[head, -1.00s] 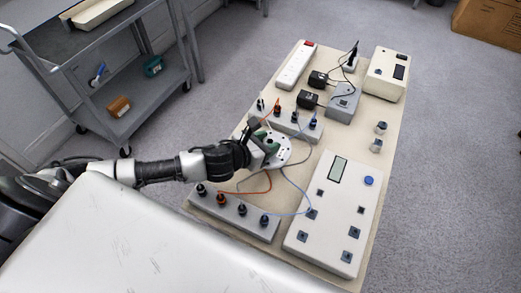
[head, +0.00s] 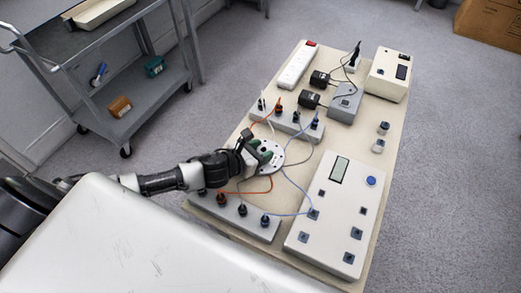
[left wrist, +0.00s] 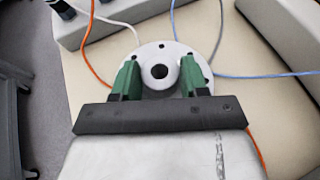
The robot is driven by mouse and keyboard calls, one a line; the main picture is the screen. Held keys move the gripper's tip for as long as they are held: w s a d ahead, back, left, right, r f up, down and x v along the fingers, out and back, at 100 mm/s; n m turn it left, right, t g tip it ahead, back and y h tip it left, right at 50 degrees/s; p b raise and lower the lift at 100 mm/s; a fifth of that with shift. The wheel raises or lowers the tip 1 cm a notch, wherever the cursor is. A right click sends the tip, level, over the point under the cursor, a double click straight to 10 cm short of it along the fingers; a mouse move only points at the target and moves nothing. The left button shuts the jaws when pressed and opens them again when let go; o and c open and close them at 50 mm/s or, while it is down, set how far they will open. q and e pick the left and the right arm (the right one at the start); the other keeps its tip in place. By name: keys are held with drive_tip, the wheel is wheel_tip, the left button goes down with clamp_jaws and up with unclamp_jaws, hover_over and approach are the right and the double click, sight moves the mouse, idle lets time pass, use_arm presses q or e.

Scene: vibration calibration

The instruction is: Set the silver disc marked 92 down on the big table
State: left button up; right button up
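A round silver-white plate (head: 271,153) with several dark holes sits on the beige board. In the left wrist view a small round silver piece (left wrist: 160,73) with a dark central hole sits on this plate (left wrist: 160,50). No number 92 is legible, so I cannot tell which part bears it. My left gripper (head: 262,151) is low over the plate. Its green fingertips (left wrist: 160,78) stand apart, one on each side of the small piece. Contact with it is not clear. My right gripper is not in view.
Orange, grey and blue cables run beside the plate to socket strips (head: 234,212). A grey cart (head: 140,112) is at the upper left. A pale surface (head: 130,245) fills the foreground.

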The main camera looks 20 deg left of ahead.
use_arm(q)
drive_tip(key=o, duration=0.4)
drive_tip(key=shift+r, duration=0.1)
